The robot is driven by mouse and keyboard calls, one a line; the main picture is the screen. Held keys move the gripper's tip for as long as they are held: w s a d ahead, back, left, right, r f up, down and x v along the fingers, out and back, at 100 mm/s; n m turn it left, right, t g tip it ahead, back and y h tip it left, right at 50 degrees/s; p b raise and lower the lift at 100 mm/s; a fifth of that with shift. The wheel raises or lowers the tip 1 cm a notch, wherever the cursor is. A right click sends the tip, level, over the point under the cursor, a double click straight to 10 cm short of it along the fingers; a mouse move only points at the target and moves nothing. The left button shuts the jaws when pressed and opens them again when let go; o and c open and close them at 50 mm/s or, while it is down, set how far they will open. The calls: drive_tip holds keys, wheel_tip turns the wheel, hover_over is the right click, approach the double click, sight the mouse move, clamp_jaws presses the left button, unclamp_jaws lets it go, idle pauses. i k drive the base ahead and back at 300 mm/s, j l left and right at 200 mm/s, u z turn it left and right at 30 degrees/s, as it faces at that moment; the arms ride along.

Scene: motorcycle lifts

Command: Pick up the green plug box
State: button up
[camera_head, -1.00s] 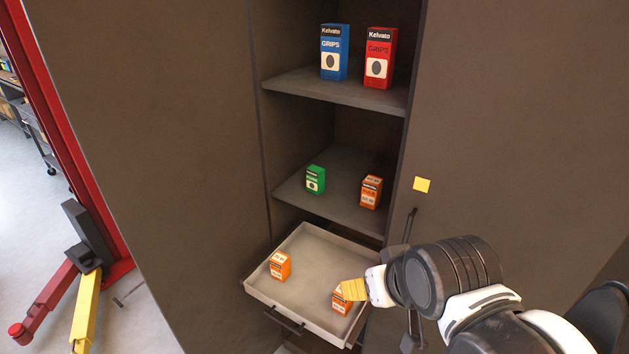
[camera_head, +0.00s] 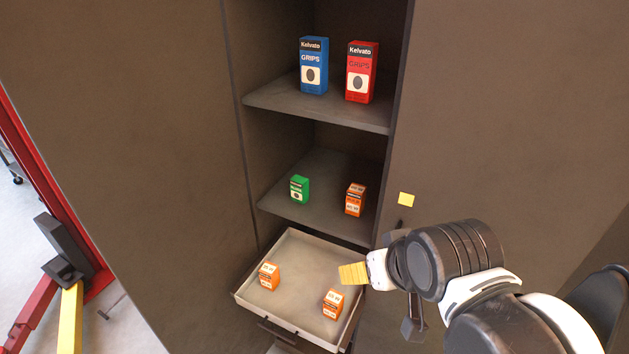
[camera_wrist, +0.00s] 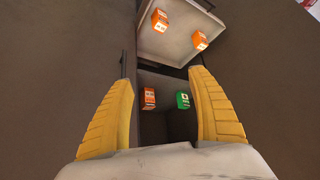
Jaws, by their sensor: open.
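The green plug box (camera_head: 299,189) stands upright on the middle shelf (camera_head: 325,208), left of an orange box (camera_head: 355,199). In the wrist view the green box (camera_wrist: 183,100) shows between the yellow fingers, nearer the right one, with the orange box (camera_wrist: 149,98) beside it. My gripper (camera_wrist: 166,108) is open with nothing between its fingers. In the head view my gripper (camera_head: 352,273) is outside the cabinet, over the right side of the pulled-out drawer, below and right of the green box and apart from it.
The open drawer (camera_head: 297,240) juts out below the shelf and holds two orange boxes (camera_head: 269,276) and (camera_head: 333,303). A blue box (camera_head: 313,66) and a red box (camera_head: 361,71) stand on the upper shelf (camera_head: 318,106). Cabinet walls close in both sides.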

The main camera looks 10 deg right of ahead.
sight(299, 185)
drive_tip(key=i+j+z, duration=0.15)
drive_tip(key=z, duration=0.25)
drive_tip(key=i+j+z, duration=0.1)
drive_tip(key=j+z, duration=0.15)
drive_tip(key=z, duration=0.15)
drive_tip(key=j+z, duration=0.25)
drive_tip(key=z, duration=0.15)
drive_tip(key=l, duration=0.1)
drive_tip(key=j, duration=0.1)
